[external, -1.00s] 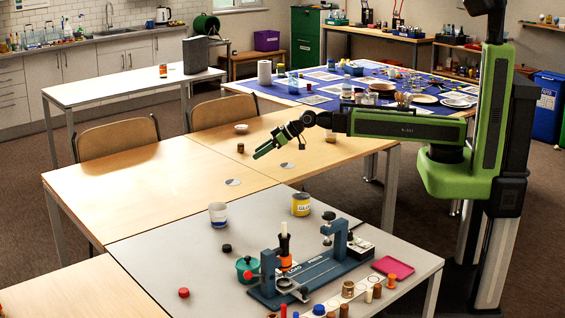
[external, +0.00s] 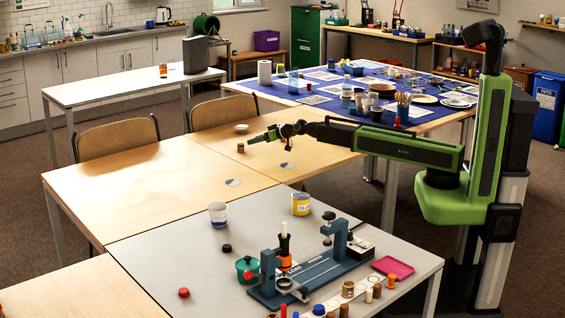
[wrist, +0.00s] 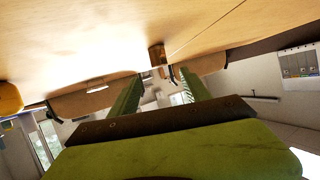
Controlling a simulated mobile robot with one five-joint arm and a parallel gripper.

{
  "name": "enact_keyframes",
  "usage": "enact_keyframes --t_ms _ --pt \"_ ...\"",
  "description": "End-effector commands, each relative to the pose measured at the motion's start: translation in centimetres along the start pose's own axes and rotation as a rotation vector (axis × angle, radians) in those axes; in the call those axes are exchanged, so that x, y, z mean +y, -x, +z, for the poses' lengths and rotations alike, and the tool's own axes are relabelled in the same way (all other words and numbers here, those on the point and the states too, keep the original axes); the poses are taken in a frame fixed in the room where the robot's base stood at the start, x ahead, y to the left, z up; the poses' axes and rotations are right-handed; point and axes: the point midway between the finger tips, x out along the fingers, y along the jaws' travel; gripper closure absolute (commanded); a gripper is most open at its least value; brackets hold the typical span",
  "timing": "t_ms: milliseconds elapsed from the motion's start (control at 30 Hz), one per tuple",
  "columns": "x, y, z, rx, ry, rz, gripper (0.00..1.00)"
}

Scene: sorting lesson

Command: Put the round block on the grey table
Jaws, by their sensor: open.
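The round block (external: 241,149) is a small brown cylinder standing upright on the light wooden table (external: 130,190). In the wrist view the block (wrist: 157,56) shows just past the fingertips, lined up with the gap between them. My gripper (external: 252,140) is open and empty, held nearly level just right of the block in the external view. Its two green fingers (wrist: 161,75) are spread in the wrist view. They do not appear to touch the block. The grey table (external: 150,250) stands in the foreground, joined to the wooden tables.
A white bowl (external: 241,128) sits behind the block and two round discs (external: 233,182) lie in front. The grey table holds a cup (external: 217,212), a yellow tin (external: 300,203), a blue press rig (external: 320,270) and several small pieces. Its left part is mostly clear.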

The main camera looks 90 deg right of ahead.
Motion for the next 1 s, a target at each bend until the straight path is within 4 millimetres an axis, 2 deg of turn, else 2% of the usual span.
enact_keyframes --t_ms 33,100,333,433,600,700,900,1000 --pt "0.1 -1.5 0.2 0.0 0.0 0.0 0.44" --pt "0.0 -2.3 0.2 0.0 0.001 0.0 0.44" --pt "0.0 -2.8 0.0 0.0 0.001 0.0 0.44" --pt "0.0 -3.7 0.3 0.0 0.001 0.0 0.44" --pt "0.1 -6.8 0.9 0.0 0.0 0.0 0.44" --pt "0.1 -8.0 0.7 0.0 0.0 0.001 0.44" --pt "0.1 -7.9 0.6 0.0 0.0 0.001 0.44" --pt "0.1 -7.9 0.6 0.0 0.0 0.001 0.56"
